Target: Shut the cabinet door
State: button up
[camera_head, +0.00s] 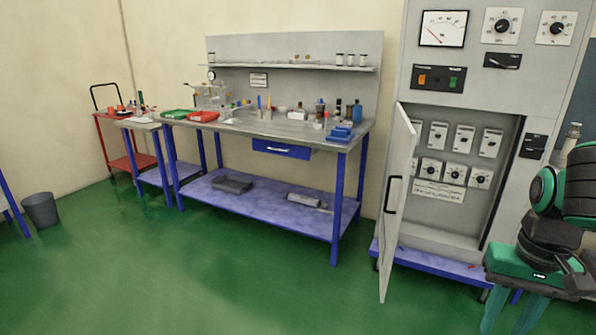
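The cabinet door (399,220) is a pale grey panel hinged at the left side of the tall grey cabinet (520,200). It stands wide open, swung out toward me, and shows nearly edge-on. A black bar handle (393,195) is on its left-facing side. Switches and dials show inside the open cabinet. My gripper (511,318) is at the lower right, in front of the cabinet's right side and well to the right of the door. Its two teal fingers point down, spread apart with nothing seen between them. Their tips are near or past the bottom edge.
A workbench (345,140) with blue legs and small items stands left of the door. A red trolley (125,163) and a grey bin (41,210) are farther left. A blue base shelf (430,263) lies under the cabinet. The green floor in front is clear.

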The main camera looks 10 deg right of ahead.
aim_at(404, 136)
jog(key=z, duration=0.35)
jog(key=i, duration=1.35)
jog(key=z, duration=0.3)
jog(key=k, duration=0.65)
jog(key=u, duration=0.05)
jog(key=i, duration=0.45)
jog(key=u, duration=0.05)
